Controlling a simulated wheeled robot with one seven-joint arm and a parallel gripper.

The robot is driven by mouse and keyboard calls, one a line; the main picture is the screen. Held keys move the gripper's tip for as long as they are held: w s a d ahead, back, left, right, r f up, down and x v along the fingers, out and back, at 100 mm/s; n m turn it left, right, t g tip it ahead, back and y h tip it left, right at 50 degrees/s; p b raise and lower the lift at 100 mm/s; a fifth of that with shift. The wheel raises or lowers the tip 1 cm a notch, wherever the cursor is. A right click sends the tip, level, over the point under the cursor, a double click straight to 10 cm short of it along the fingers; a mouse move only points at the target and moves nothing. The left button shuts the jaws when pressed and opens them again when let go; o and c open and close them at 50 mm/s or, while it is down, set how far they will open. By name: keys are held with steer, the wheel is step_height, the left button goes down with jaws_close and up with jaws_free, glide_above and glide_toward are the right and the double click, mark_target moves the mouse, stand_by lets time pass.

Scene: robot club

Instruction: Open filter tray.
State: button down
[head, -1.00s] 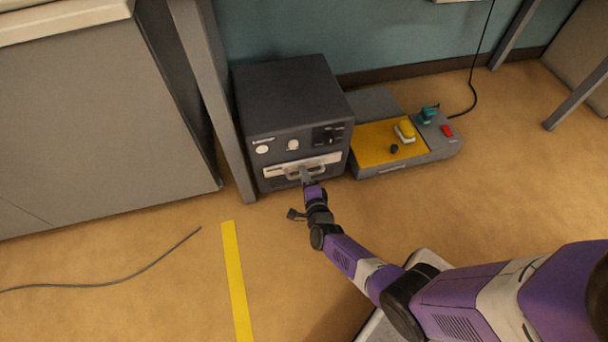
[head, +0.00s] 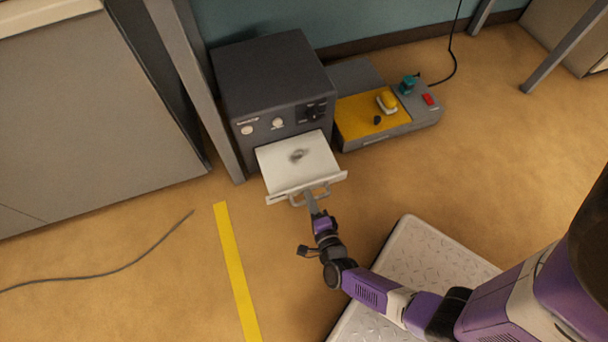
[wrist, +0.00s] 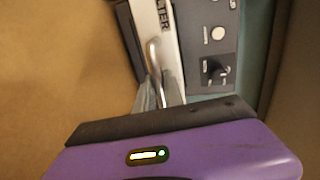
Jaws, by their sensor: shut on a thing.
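The filter tray (head: 297,162) is a light, flat drawer pulled well out of the front of a dark grey box unit (head: 275,85). A small dark grey patch lies on the tray's floor. A metal bar handle (head: 310,196) runs across the tray's front panel. My gripper (head: 310,202) is shut on this handle, with my arm reaching from the lower right. In the wrist view, my gripper's fingers (wrist: 160,92) meet the handle (wrist: 153,57) beside the front panel (wrist: 163,30) marked "FILTER". The exact contact at the fingertips is partly hidden.
A low grey station with a yellow top (head: 365,115) stands right of the unit, with small items on it. A grey post (head: 195,90) stands close on the left. A cable (head: 110,271) and yellow tape (head: 236,270) lie on the floor.

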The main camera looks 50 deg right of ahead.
steer(key=shift+s+a, duration=0.4)
steer(key=shift+s, duration=0.05)
steer(key=c, duration=1.7)
jaws_free()
steer(key=p+v, duration=0.2)
steer(key=v, duration=0.5)
steer(key=shift+s+a+r, duration=0.1)
steer(key=shift+s+a, duration=0.1)
steer(key=shift+s, duration=0.15)
